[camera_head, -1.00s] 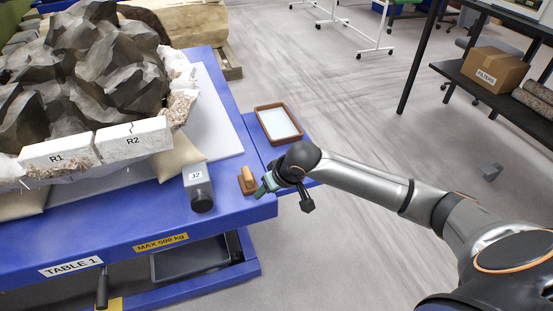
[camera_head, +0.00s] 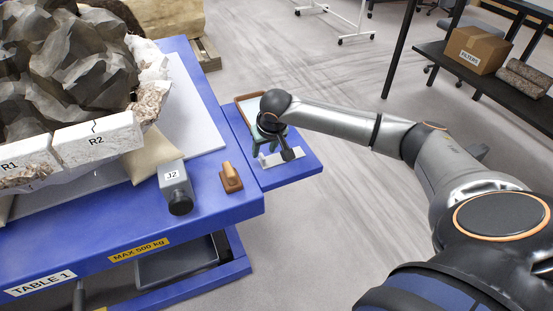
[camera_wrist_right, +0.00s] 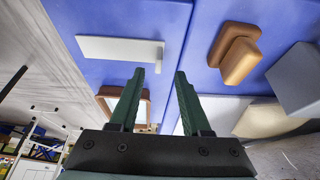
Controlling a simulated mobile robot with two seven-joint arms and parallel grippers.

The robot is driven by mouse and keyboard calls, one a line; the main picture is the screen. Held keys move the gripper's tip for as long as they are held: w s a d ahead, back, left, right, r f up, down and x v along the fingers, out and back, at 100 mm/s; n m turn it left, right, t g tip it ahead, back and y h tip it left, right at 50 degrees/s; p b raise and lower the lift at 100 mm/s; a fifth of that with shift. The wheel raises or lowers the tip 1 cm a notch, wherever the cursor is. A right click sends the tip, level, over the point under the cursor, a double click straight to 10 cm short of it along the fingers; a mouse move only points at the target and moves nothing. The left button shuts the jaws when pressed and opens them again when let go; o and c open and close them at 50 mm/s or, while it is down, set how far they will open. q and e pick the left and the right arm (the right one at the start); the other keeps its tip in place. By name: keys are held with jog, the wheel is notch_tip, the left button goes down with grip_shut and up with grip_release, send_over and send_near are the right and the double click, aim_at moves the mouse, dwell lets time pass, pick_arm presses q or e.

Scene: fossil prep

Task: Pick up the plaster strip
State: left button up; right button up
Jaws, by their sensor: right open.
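The plaster strip looks to be the flat white strip (camera_head: 292,158) lying on the blue side shelf. In the right wrist view the white strip (camera_wrist_right: 112,48) lies flat, with a small raised end towards the fingers. My right gripper (camera_head: 267,146) is above the side shelf, partly covering the strip in the head view. In the wrist view the right gripper (camera_wrist_right: 160,74) has its two green fingers apart with nothing between them. The strip is ahead and to the left of the fingertips there, apart from them. My left gripper is not in view.
A brown-rimmed tray (camera_head: 237,99) is on the shelf behind my gripper. A brown block with a handle (camera_head: 231,178) and a grey jack marked J2 (camera_head: 175,184) stand on the blue table (camera_head: 225,207). The large rock in its white jacket (camera_head: 98,139) fills the left.

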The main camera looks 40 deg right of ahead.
aim_at(263, 157)
jog(key=b+x, duration=0.1)
jog(key=x, duration=0.4)
jog(key=shift+d, duration=0.1)
jog(key=shift+c, duration=0.4)
grip_shut()
dwell(0.9)
